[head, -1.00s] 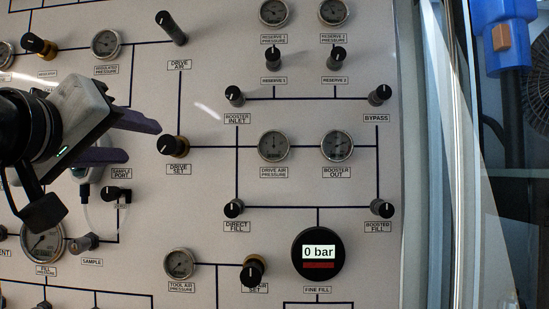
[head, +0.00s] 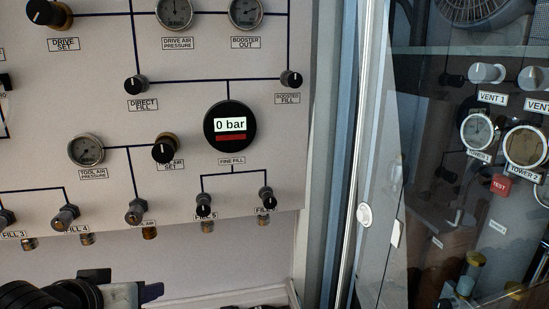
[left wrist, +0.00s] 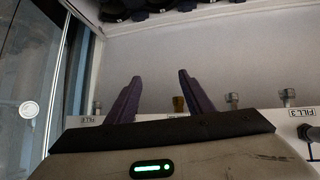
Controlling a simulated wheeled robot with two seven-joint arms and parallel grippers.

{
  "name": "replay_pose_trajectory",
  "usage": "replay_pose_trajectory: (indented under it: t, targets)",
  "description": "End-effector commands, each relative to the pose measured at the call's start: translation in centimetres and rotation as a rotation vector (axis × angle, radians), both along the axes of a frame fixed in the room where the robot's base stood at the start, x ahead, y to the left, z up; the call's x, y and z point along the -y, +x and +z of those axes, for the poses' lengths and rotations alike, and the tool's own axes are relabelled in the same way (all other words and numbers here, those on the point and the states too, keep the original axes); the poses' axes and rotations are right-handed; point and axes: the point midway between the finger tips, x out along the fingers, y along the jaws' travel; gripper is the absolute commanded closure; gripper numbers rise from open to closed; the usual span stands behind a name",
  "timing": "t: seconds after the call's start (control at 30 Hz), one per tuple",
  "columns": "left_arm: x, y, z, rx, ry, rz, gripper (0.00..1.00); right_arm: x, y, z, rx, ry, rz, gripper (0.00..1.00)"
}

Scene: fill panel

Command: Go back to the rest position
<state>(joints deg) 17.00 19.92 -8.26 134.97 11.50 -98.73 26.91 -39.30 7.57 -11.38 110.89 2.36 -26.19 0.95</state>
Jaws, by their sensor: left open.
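My left gripper (head: 150,292) is at the bottom left of the head view, below the lower edge of the fill panel (head: 60,120). In the left wrist view its two purple fingers (left wrist: 155,98) are spread apart with nothing between them. The fingers are clear of the panel's knobs and gauges. My right gripper is in neither current view.
The panel carries the FINE FILL display (head: 230,126) reading 0 bar, a tool air gauge (head: 86,149) and several fill knobs along its lower edge. A metal frame post (head: 350,150) and a glass-fronted cabinet with tower gauges (head: 478,131) stand to the right.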

Motion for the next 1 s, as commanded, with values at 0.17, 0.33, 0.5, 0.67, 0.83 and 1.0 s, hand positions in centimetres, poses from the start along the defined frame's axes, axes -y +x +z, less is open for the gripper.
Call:
replay_pose_trajectory:
  t: [0.17, 0.33, 0.5, 0.67, 0.83, 1.0]
  targets:
    - [1.5, -7.1, -10.6, -0.208, 0.054, -0.093, 0.53, 0.0, 0.0, 0.0, 0.0, 0.0, 0.0, 0.52]
    - [2.3, -14.1, -16.9, -0.361, 0.095, -0.166, 0.53, 0.0, 0.0, 0.0, 0.0, 0.0, 0.0, 0.52]
    - [2.6, -20.1, -20.7, -0.48, 0.123, -0.222, 0.53, 0.0, 0.0, 0.0, -0.001, -0.001, -0.001, 0.52]
    - [2.9, -24.5, -23.2, -0.555, 0.141, -0.268, 0.53, 0.1, 0.0, 0.0, -0.001, -0.001, -0.001, 0.52]
    - [4.4, -21.8, -26.4, -0.436, 0.117, -0.287, 0.53, 0.1, 0.0, 0.0, -0.001, -0.001, -0.001, 0.52]
    - [6.1, -20.4, -30.0, -0.312, 0.082, -0.3, 0.53, 0.1, 0.0, 0.0, -0.001, -0.001, -0.001, 0.52]
